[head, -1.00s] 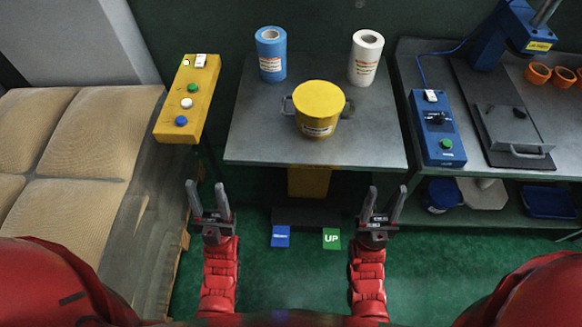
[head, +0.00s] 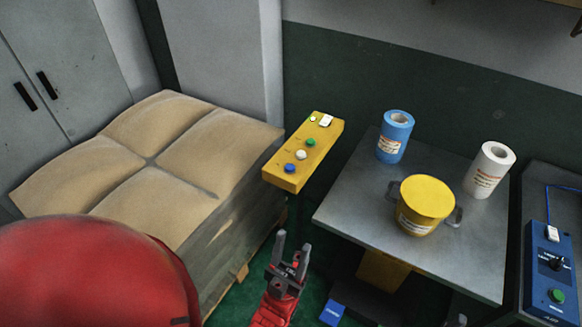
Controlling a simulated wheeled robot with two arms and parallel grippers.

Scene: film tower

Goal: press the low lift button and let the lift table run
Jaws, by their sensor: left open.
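A yellow control box (head: 318,137) on a post stands left of the lift table. It carries a green button (head: 311,142), a white button (head: 301,155) and a blue button (head: 290,168) at its near end. Their labels are too small to read. The grey lift table (head: 345,205) bears a yellow pot (head: 428,197), a blue roll (head: 395,136) and a white roll (head: 489,170). My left gripper (head: 293,243) is open and empty, below the box in the picture and touching nothing. Only a small tip of my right gripper (head: 458,321) shows at the bottom edge.
A pallet of tan sacks (head: 150,160) fills the left, beside the box. A blue floor plate (head: 332,312) lies below the table. A blue control unit (head: 551,270) with a green button stands at the right. Green floor shows around my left gripper.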

